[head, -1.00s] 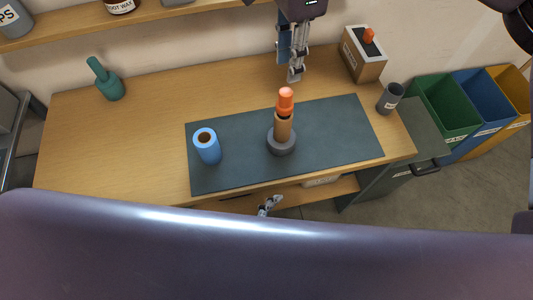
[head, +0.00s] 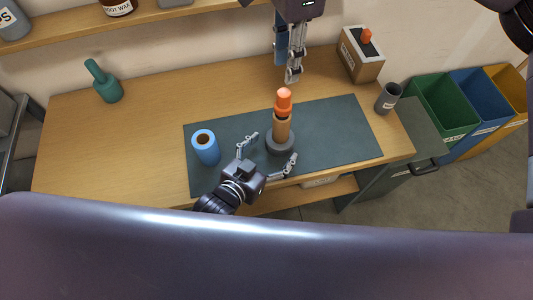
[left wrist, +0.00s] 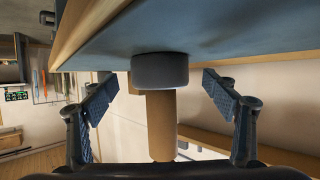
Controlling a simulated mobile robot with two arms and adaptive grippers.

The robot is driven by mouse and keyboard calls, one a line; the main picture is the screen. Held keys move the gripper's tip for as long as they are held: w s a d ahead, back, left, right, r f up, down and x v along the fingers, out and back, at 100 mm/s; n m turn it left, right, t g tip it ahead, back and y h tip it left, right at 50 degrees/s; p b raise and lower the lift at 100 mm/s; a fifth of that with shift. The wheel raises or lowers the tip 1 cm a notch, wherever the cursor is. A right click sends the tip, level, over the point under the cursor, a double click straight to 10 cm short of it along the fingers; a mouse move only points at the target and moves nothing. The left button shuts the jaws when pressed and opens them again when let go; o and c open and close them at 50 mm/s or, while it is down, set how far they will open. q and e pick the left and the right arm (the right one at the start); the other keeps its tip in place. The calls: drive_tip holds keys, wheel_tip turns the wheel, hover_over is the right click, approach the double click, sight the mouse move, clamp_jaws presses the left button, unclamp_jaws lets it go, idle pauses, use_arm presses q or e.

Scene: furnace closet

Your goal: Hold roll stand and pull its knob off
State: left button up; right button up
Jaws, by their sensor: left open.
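The roll stand has a round dark grey base (head: 280,143), a brown upright post (head: 281,126) and an orange knob (head: 284,101) on top. It stands upright on the dark mat. My left gripper (head: 273,149) is open at the near side of the stand, its fingers spread either side of the base, apart from it. The left wrist view appears upside down: the base (left wrist: 160,70) and post (left wrist: 161,125) show between the two open fingers; the knob does not show. My right gripper (head: 293,76) hangs above the back of the bench, behind the knob; its fingers look close together.
A blue roll (head: 206,148) stands on the mat (head: 340,130) left of the stand. A green bottle (head: 105,84) is at the back left. The bench's left half is mostly clear.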

use_arm(q)
drive_tip(key=shift+x, duration=2)
drive_tip(key=shift+c, duration=0.4)
drive_tip(key=c, duration=1.5)
drive_tip(key=o, duration=0.9)
drive_tip(key=shift+c, duration=0.2)
drive_tip(key=c, duration=0.7)
drive_tip(key=shift+o, duration=0.2)
use_arm(e)
drive_tip(key=shift+o, duration=0.4)
